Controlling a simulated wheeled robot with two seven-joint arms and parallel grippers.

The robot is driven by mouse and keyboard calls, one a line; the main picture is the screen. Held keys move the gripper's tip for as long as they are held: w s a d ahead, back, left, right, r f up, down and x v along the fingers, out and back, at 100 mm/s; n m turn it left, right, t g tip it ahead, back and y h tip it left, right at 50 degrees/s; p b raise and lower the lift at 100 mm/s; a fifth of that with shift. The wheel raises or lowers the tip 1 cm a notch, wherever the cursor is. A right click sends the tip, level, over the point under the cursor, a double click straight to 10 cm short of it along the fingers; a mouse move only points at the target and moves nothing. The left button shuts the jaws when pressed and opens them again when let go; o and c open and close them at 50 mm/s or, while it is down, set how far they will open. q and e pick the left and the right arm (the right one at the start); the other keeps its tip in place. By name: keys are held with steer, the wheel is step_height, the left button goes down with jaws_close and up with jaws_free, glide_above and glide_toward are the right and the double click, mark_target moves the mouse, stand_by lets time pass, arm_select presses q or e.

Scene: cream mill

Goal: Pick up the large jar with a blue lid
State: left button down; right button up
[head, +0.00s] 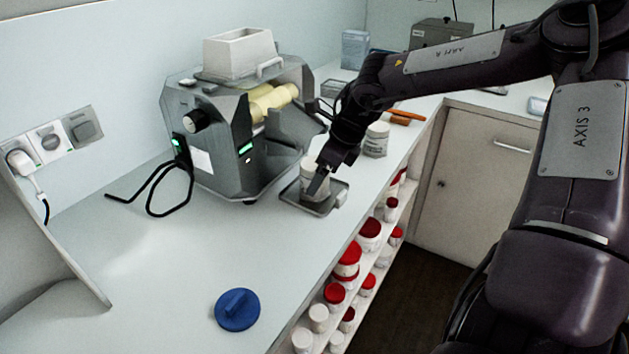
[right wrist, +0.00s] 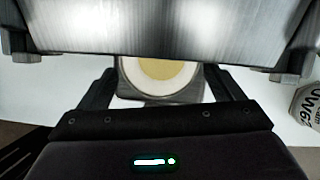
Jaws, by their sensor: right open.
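A blue lid (head: 237,310) with a raised grip bar lies alone on the front of the counter. An open white jar (head: 308,168) stands on the small metal tray (head: 292,194) in front of the mill. In the right wrist view the open jar (right wrist: 128,68) shows a white rim and pale yellow contents. My right gripper (head: 320,180) is at the jar, with its fingers open on either side of it. I cannot tell whether they touch it. The right gripper (right wrist: 162,85) partly hides the jar in the head view. My left gripper is not in view.
The grey mill (head: 221,145) with yellowish rollers stands close behind the jar and overhangs it in the wrist view. Red-lidded jars (head: 348,258) fill shelves below the counter edge. The front-left counter is clear.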

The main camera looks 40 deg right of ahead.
steer(key=x, duration=0.3)
steer(key=shift+w+f, duration=0.1)
steer(key=shift+f, duration=0.05)
steer(key=c, duration=1.1)
